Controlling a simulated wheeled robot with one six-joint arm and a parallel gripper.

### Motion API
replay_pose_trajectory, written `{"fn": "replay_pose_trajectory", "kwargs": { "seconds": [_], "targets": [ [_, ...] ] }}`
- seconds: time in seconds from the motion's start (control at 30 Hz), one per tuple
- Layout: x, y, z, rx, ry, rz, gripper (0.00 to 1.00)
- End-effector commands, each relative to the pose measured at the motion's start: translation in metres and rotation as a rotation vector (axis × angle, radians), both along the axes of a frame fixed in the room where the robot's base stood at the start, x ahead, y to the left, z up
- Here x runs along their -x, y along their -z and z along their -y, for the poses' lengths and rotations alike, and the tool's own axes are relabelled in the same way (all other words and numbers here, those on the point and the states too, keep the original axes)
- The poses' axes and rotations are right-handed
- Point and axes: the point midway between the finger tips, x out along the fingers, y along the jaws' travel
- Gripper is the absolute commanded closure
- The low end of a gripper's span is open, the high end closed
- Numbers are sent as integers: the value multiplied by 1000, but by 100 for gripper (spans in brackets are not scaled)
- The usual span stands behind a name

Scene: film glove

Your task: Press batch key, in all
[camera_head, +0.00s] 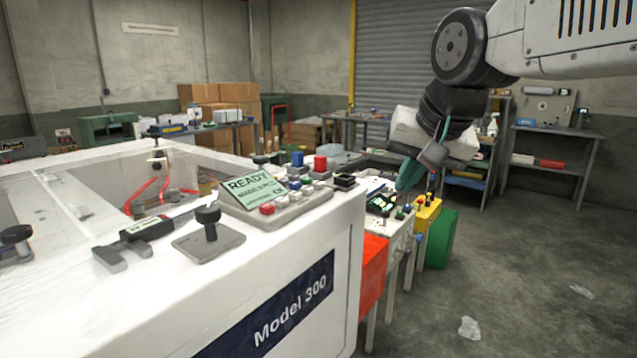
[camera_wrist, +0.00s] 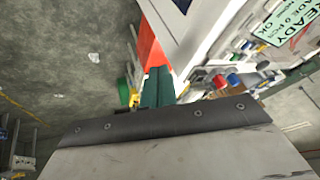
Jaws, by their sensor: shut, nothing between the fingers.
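A control box (camera_head: 290,210) sits on the corner of the white machine. Its green display (camera_head: 254,188) reads READY with smaller lines below. A row of small buttons (camera_head: 281,203), one of them red, runs along its front; I cannot tell which is the batch key. The display also shows in the wrist view (camera_wrist: 288,25) at upper right, tilted. My gripper (camera_head: 408,178) has teal fingers, shut and empty, in the air right of the control box and apart from it. The fingers (camera_wrist: 158,88) also show in the wrist view, pointing past the machine's side.
A red knob (camera_head: 320,163) and other small controls stand behind the box. The white machine (camera_head: 300,270) carries a joystick (camera_head: 208,222) and a dark handheld tool (camera_head: 146,228). An orange bin (camera_head: 373,272) and a yellow box (camera_head: 427,214) stand beyond. The floor at right is mostly clear.

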Motion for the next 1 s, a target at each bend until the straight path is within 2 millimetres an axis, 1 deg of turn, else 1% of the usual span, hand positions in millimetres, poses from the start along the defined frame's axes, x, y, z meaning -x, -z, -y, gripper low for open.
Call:
{"fn": "replay_pose_trajectory", "kwargs": {
  "seconds": [0.03, 0.1, 0.2, 0.3, 0.4, 0.53, 0.83, 1.0],
  "targets": [
    [-24, -13, -22, -36, 4, 30, 100],
    [-51, -31, -50, -93, 21, 73, 100],
    [-81, -52, -85, -164, 38, 120, 100],
    [-100, -66, -111, -219, 50, 152, 100],
    [-111, -74, -127, -253, 58, 169, 100],
    [-115, -78, -133, -269, 63, 176, 100],
    [-115, -77, -132, -268, 63, 175, 100],
    [-115, -67, -132, -268, 63, 173, 100]
  ]
}}
